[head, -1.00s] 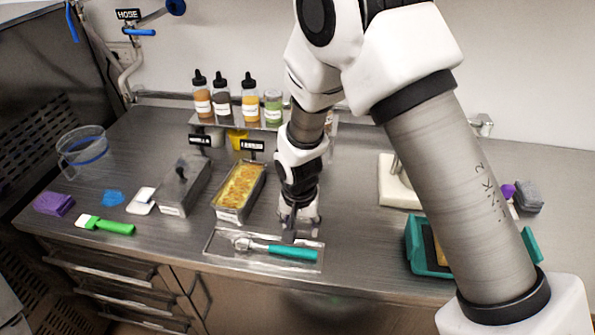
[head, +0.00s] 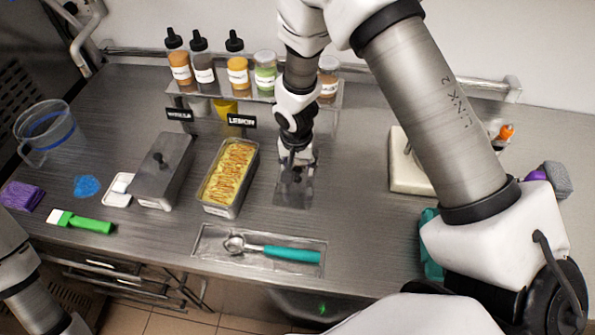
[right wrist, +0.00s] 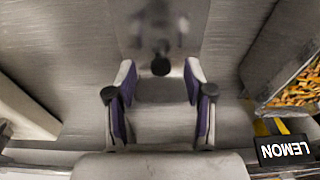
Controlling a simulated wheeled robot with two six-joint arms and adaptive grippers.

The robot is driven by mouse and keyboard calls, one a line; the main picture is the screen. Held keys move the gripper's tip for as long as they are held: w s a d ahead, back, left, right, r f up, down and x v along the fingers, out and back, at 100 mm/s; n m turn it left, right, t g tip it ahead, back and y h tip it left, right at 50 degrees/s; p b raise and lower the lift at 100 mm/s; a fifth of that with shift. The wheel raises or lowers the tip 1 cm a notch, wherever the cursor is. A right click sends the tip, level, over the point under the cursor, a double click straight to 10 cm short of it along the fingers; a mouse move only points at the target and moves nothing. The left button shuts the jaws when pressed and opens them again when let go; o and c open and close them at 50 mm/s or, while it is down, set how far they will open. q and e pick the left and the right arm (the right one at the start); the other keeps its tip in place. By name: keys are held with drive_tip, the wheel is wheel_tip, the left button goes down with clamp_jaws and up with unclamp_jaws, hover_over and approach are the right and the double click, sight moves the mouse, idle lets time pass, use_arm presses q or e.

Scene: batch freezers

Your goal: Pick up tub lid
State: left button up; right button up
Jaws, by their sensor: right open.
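My right gripper (head: 296,160) points down over the counter, to the right of the open lemon tub (head: 212,205). In the right wrist view its two purple-padded fingers (right wrist: 158,76) are spread apart with nothing between them. A flat metal tub lid (head: 293,192) lies on the counter under and in front of the gripper, partly hidden by it. In the right wrist view the lid's black knob (right wrist: 160,66) shows just beyond the fingertips, roughly centred between them. I cannot tell the height gap. My left gripper is out of view.
A lidded metal tub (head: 165,178) stands left of the lemon tub. A scoop with a teal handle (head: 291,254) lies on a clear tray (head: 215,258) in front. A bottle rack (head: 345,98) stands behind. A white-based stand (head: 410,175) is to the right.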

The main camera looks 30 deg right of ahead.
drive_tip(key=shift+w+d+f, duration=0.15)
drive_tip(key=shift+w+f, duration=0.1)
drive_tip(key=shift+f, duration=0.25)
drive_tip(key=shift+w+d+f, duration=0.15)
drive_tip(key=shift+w+f, duration=0.1)
drive_tip(key=shift+f, duration=0.25)
drive_tip(key=shift+s+a+r, duration=0.15)
drive_tip(key=shift+s+r, duration=0.05)
drive_tip(key=shift+c, duration=1.4)
drive_tip(key=shift+s, duration=0.1)
clamp_jaws()
